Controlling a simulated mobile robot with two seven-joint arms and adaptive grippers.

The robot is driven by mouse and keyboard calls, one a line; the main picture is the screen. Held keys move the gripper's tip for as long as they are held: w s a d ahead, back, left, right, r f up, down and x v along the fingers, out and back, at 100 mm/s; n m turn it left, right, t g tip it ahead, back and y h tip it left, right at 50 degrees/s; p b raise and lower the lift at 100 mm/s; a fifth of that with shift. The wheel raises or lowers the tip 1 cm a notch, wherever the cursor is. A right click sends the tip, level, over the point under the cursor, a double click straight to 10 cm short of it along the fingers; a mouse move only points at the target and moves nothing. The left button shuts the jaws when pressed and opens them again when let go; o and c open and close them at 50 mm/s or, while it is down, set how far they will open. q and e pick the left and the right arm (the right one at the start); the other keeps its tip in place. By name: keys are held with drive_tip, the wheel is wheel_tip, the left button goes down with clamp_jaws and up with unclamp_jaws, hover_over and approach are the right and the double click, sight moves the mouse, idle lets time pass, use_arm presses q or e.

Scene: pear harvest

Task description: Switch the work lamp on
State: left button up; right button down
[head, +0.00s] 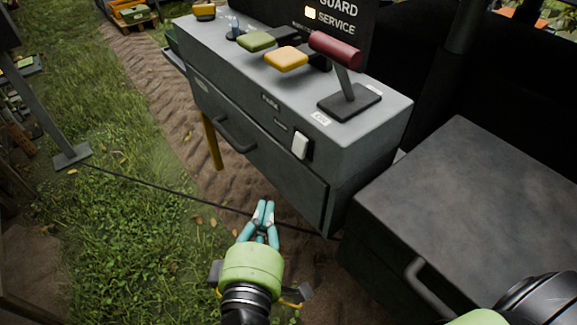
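A white rocker switch (300,145) sits on the front face of a grey console (240,110), near its right end. A small label, too small to read surely, is beside it. I cannot make out the work lamp itself in this view. My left gripper is not in view.
The console top carries a red-handled lever (337,50), a yellow paddle (286,59) and a green paddle (256,41). A dark box (470,190) with a handle stands at the right. A black cable (165,191) crosses the grass. Open space lies before the console.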

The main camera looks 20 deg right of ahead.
drive_tip(key=shift+w, duration=0.1)
drive_tip(key=p, duration=0.2)
approach(300, 145)
drive_tip(key=w+a+f, duration=0.3)
drive_tip(key=w, duration=0.2)
drive_tip(key=d, duration=0.1)
drive_tip(key=w+d, duration=0.1)
drive_tip(key=d+f, duration=0.1)
drive_tip(key=d, duration=0.1)
drive_tip(key=shift+w+f+p, duration=0.1)
drive_tip(key=shift+w+p, duration=0.1)
drive_tip(key=shift+p, duration=0.1)
drive_tip(key=shift+f, duration=0.1)
drive_tip(key=shift+w+d+f+n+t+b, duration=0.25)
drive_tip(key=shift+d+n+t+b, duration=0.3)
drive_tip(key=shift+b, duration=0.2)
